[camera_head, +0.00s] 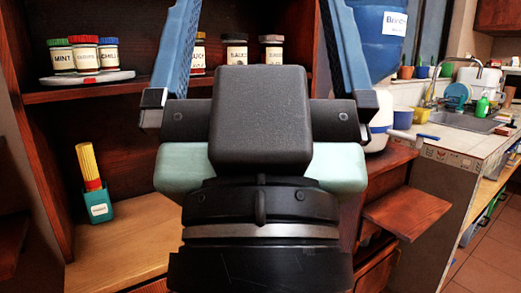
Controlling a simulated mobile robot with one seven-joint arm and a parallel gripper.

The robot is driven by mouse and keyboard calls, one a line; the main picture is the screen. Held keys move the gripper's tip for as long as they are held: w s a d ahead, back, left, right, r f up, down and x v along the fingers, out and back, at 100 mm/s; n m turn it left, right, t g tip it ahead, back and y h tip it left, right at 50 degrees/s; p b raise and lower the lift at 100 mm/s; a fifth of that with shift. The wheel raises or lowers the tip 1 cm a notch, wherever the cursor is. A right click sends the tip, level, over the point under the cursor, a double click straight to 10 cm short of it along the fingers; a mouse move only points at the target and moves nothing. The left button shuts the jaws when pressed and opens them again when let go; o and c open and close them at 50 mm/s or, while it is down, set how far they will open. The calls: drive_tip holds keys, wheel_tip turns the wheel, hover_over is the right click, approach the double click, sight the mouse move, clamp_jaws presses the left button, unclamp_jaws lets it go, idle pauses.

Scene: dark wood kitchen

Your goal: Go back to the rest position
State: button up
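My gripper (262,22) is in the middle of the camera view, pointing up and away in front of the dark wood shelf unit (135,120). Its two blue fingers are spread wide apart. Nothing shows between them except the shelf and jars behind. The tops of the fingers run out of the picture. The gripper's body and wrist hide the middle of the shelves.
Spice jars (86,55) stand on a white tray (85,78) on the upper shelf, with sauce jars (237,52) further right. A green holder (98,204) with a yellow item stands lower left. A large blue container (383,40) is behind the right finger; a sink counter (450,140) is right.

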wheel_tip(320, 180, up, 27)
drive_tip(key=p, duration=2.4)
drive_tip(key=shift+p, duration=0.4)
drive_tip(key=shift+r, duration=0.1)
